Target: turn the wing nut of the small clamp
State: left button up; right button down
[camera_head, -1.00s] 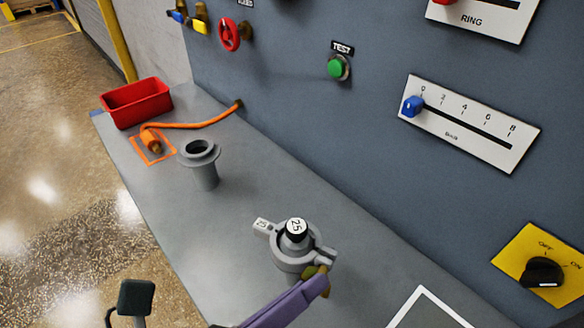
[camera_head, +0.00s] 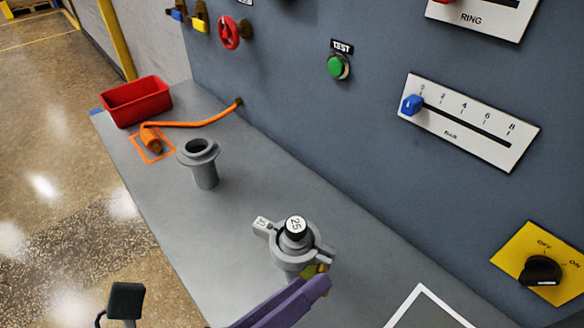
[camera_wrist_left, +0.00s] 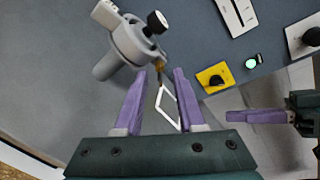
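The small clamp (camera_head: 277,246) is a grey ring around the top of a grey port, with a black "25" cap (camera_head: 296,228) in its middle. A tab sticks out on its left. Its brass-yellow wing nut (camera_head: 313,271) sits at the clamp's right side, partly hidden by a purple finger of my left gripper (camera_head: 322,286). In the left wrist view the purple fingers (camera_wrist_left: 159,73) are apart, with the wing nut (camera_wrist_left: 160,76) small at the gap between their tips. My right gripper (camera_wrist_left: 229,116) shows at that view's right; its opening is unclear.
An open grey port (camera_head: 204,170) stands farther back. Behind it are an orange hose (camera_head: 190,124) and a red bin (camera_head: 137,103). The panel wall carries a green button (camera_head: 338,67), a slider plate (camera_head: 468,125) and a yellow switch (camera_head: 540,265).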

pick_arm(q)
jog(key=v, duration=0.9)
jog(key=shift+s, duration=0.15)
